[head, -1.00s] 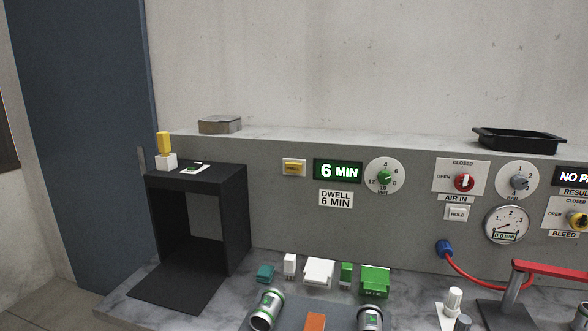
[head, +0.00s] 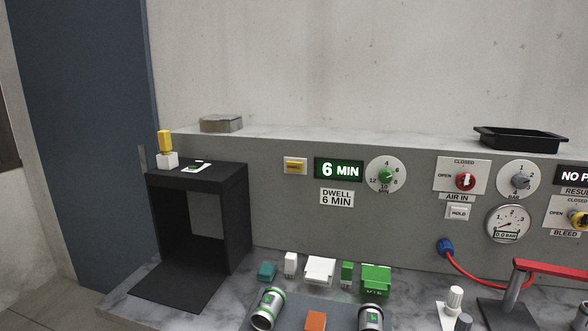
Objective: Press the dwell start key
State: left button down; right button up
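The dwell start key appears to be the small yellow key on a pale plate (head: 295,166), on the grey panel left of the green display; its lettering is too small to read now. The display (head: 339,170) reads 6 MIN. A label (head: 337,198) below it reads DWELL 6 MIN. The dwell dial (head: 385,175) has a green knob, with its pointer hard to make out. Neither of my grippers shows in the head view.
A black open box (head: 198,178) stands on the marble bench at left. Cans, green and white blocks (head: 320,270) and a red-handled device (head: 548,268) occupy the bench front. A black tray (head: 520,139) sits on the panel's top ledge.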

aim_at(294, 167)
jog(key=i+j+z, duration=0.1)
jog(key=i+z, duration=0.25)
jog(key=z, duration=0.15)
jog(key=i+j+z, duration=0.25)
jog(key=z, duration=0.2)
